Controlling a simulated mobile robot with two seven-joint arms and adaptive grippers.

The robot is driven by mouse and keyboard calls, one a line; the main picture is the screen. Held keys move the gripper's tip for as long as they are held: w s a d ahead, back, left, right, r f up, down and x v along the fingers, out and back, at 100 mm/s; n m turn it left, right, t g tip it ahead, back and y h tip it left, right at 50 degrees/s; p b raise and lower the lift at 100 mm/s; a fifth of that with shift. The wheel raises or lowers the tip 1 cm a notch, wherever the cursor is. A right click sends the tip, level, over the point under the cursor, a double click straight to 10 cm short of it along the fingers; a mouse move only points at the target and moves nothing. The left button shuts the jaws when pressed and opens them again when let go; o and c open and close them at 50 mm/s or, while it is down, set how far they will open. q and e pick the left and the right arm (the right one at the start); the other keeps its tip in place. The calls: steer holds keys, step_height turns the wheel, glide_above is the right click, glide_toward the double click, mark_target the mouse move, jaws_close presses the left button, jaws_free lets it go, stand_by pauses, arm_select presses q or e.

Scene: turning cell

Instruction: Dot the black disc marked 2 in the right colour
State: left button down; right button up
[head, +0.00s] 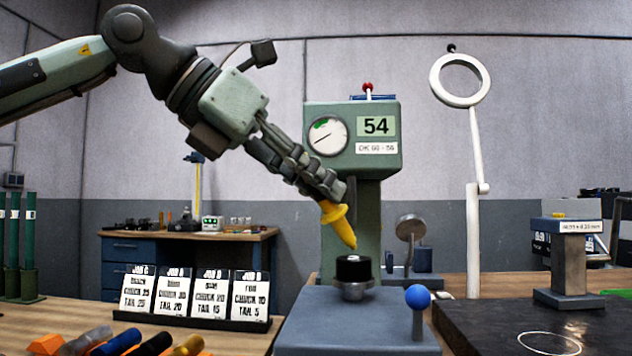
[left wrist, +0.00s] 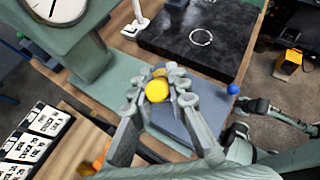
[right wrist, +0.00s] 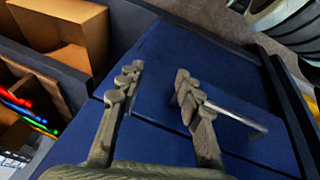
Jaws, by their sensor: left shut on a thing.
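A black disc (head: 353,268) sits on the small round anvil (head: 353,290) of the green tester (head: 362,228). I cannot read a mark on it. My left gripper (head: 332,190) is shut on a yellow marker (head: 341,222), held tilted with its tip pointing down, just above the disc. I cannot tell whether the tip touches the disc. In the left wrist view, the yellow marker's round end (left wrist: 158,91) shows between the fingers and the disc is hidden. The tester's display (head: 376,126) reads 54. My right gripper (right wrist: 156,75) is open and empty above a blue surface.
Several markers (head: 118,342) lie in an orange holder at the lower left. A row of job cards (head: 194,295) stands behind them. A blue ball-ended lever (head: 418,298) stands right of the disc. A dark slab (head: 530,325) and a white ring stand (head: 474,200) are farther right.

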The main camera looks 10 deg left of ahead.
arm_select(q)
steer(key=shift+f+b, duration=0.55)
steer(key=shift+f, duration=0.05)
stand_by(0.6)
stand_by(0.5)
steer(key=shift+r+p, duration=2.35)
steer(key=shift+r, duration=1.2)
